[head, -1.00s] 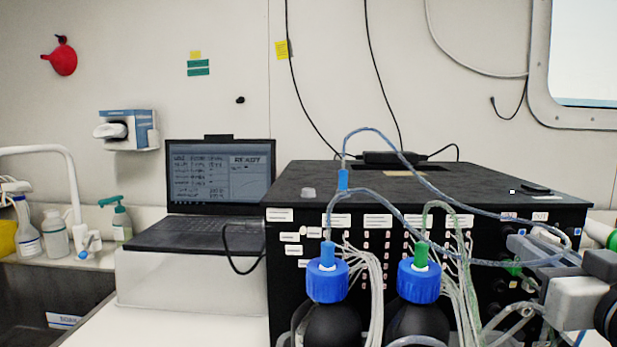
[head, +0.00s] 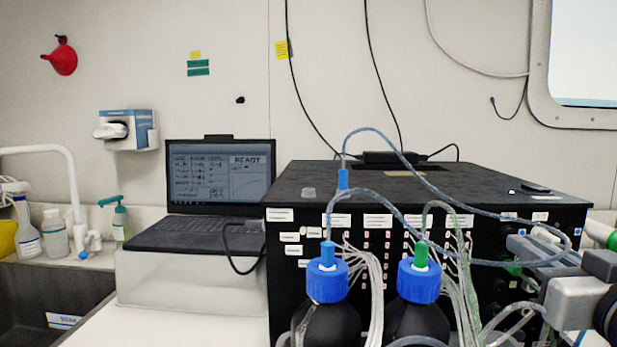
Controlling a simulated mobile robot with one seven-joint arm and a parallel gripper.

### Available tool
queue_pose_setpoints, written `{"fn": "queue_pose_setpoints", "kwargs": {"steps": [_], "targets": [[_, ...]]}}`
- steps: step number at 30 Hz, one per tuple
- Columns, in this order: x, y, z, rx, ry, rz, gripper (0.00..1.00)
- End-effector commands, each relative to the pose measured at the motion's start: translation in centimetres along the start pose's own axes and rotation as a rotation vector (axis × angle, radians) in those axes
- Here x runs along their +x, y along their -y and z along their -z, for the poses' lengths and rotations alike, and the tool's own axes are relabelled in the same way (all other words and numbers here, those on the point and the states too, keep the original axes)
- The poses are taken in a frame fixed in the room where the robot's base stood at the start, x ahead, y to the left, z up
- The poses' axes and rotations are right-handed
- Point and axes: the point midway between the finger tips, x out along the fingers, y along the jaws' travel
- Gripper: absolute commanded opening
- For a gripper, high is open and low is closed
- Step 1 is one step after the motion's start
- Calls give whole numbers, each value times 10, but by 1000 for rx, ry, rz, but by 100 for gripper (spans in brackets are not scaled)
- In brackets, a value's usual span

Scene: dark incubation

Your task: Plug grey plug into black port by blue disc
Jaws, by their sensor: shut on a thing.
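My gripper (head: 522,252) is at the right edge of the head view, against the right part of the black box's front (head: 290,300). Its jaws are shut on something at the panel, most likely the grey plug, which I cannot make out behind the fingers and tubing. Dark round ports (head: 499,285) show on the panel just left of and below the gripper. A small blue mark (head: 577,231) shows at the panel's right edge; I cannot tell whether it is the blue disc. I cannot tell whether the plug is in a port.
Two dark bottles with blue caps (head: 327,281) (head: 419,281) stand before the box. A blue tube (head: 450,205) arches over to the gripper area, and pale cables (head: 468,290) hang nearby. A laptop (head: 220,178) stands left. A green-topped item (head: 612,240) is at the far right.

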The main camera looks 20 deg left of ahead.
Motion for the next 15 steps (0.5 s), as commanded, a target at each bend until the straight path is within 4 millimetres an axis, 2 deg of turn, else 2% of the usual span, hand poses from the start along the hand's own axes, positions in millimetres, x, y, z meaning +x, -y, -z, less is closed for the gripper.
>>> {"fn": "queue_pose_setpoints", "kwargs": {"steps": [15], "targets": [[8, 0, 0, 1, 1, 0, 0]]}}
